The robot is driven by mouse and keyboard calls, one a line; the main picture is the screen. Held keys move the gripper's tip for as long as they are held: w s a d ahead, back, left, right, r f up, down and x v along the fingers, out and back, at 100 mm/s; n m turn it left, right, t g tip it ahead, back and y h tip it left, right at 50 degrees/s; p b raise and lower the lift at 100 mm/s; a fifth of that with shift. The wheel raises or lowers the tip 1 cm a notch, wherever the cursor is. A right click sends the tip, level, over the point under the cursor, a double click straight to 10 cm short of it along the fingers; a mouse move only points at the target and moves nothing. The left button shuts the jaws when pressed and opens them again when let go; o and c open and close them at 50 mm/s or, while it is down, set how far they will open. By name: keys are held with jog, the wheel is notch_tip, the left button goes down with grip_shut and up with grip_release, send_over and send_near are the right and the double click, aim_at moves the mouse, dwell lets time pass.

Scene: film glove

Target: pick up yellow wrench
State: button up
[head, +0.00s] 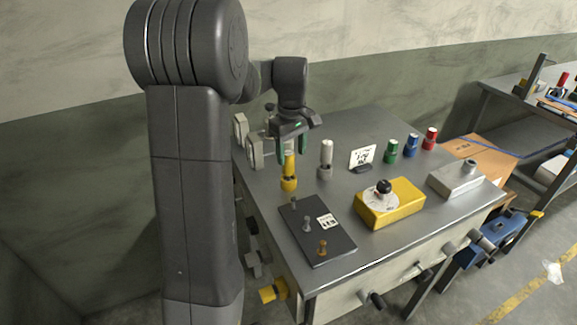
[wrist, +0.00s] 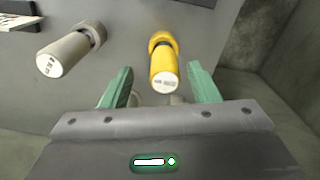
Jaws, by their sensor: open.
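The yellow wrench (head: 289,175) stands upright near the left side of the grey table, with a wide yellow base and a pale top end. In the wrist view the yellow wrench (wrist: 163,62) lies between and just beyond the fingertips. My gripper (head: 289,147) is open above it, its green fingers on either side of the wrench's upper part. In the wrist view my gripper (wrist: 160,82) shows a clear gap between each finger and the wrench. I cannot tell how far down the fingers reach.
A grey wrench-like tool (head: 326,158) stands close to the right; it also shows in the wrist view (wrist: 70,50). A dark board with pegs (head: 335,245) lies in front. A yellow box (head: 405,205), a small sign (head: 362,157) and green, blue and red-topped pieces stand farther right.

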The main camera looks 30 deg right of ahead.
aim_at(289, 164)
jog(key=f, duration=0.5)
jog(key=shift+w+a+f+p, duration=0.1)
jog(key=shift+w+a+p, duration=0.15)
jog(key=shift+p, duration=0.05)
jog(key=shift+c, duration=0.2)
jog(key=c, duration=1.1)
